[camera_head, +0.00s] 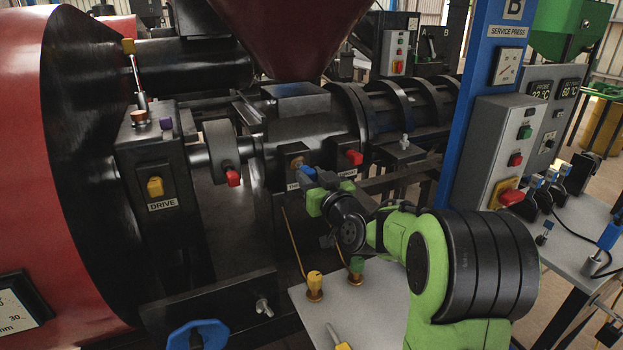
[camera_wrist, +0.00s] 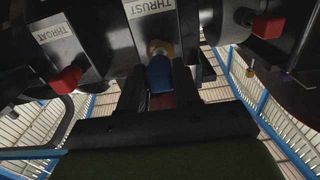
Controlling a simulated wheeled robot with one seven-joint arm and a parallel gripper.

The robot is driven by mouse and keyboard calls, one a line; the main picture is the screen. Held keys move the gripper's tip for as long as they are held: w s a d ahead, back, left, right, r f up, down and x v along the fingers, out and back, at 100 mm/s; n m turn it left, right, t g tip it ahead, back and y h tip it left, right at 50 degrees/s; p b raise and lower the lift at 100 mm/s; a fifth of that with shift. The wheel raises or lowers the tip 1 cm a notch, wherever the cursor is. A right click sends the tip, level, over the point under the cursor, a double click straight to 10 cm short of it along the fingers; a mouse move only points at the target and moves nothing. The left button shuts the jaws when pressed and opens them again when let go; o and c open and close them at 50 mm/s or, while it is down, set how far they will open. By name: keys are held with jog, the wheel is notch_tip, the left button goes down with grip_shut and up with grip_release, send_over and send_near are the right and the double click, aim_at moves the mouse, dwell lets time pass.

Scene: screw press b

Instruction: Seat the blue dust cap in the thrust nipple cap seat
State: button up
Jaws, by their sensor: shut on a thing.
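The blue dust cap (camera_head: 307,172) is between the fingers of my gripper (camera_head: 311,181), in front of the dark press housing. In the wrist view the blue cap (camera_wrist: 159,74) sits between the two black fingertips of my gripper (camera_wrist: 158,85), which is shut on it. The brass thrust nipple (camera_head: 297,162) shows just behind the cap, and in the wrist view a brass rim (camera_wrist: 160,47) lies at the cap's far end, by the THRUST label (camera_wrist: 151,6). The cap lines up roughly with the nipple; I cannot tell whether they touch or the cap is inside the seat.
Red caps sit either side, one by the THROAT label (camera_wrist: 65,79) and one (camera_head: 233,177) near the shaft. A yellow cap (camera_head: 155,187) is on the DRIVE housing. Yellow and green fittings (camera_head: 315,284) with thin tubes stand on the grey plate below my arm. A blue post (camera_head: 473,110) rises right.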

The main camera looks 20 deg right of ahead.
jog(key=shift+b, duration=0.35)
jog(key=shift+w, duration=0.15)
jog(key=shift+w+a, duration=0.1)
jog(key=shift+w, duration=1.15)
jog(key=o, duration=1.1)
jog(key=shift+o, duration=0.2)
jog(key=s, duration=1.5)
jog(key=shift+s+d, duration=0.3)
jog(key=shift+s, duration=0.1)
